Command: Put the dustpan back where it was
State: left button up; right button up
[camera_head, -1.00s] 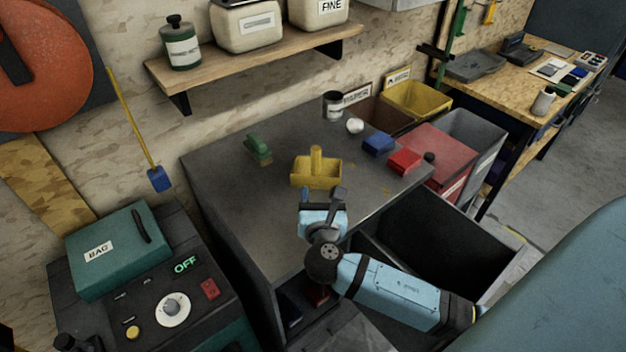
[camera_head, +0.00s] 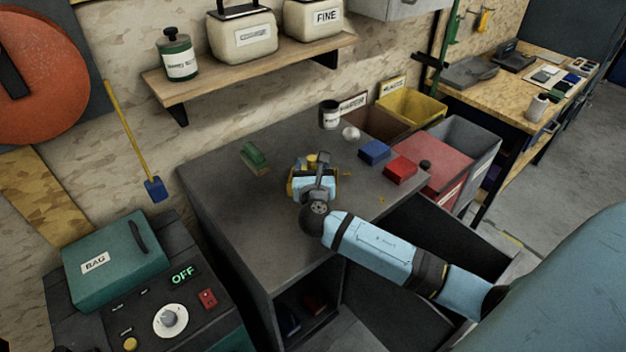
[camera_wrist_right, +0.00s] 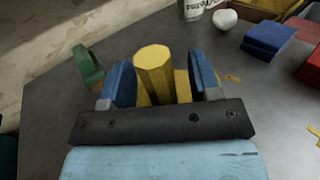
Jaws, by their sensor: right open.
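The yellow dustpan (camera_head: 293,190) sits on the dark grey bench top. In the head view my right gripper (camera_head: 318,164) covers most of it. In the right wrist view the dustpan's upright yellow handle (camera_wrist_right: 155,72) stands between the two blue fingers of my right gripper (camera_wrist_right: 160,85). The fingers are open, one on each side of the handle, with the left finger very close to it. The dustpan's pan is mostly hidden behind the gripper. My left gripper is not in view.
Labelled bins, one yellow (camera_head: 410,105), are behind. An open drawer lies below the right arm.

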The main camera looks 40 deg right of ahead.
jog(key=shift+w+d, duration=0.35)
jog(key=shift+w, duration=0.2)
grip_shut()
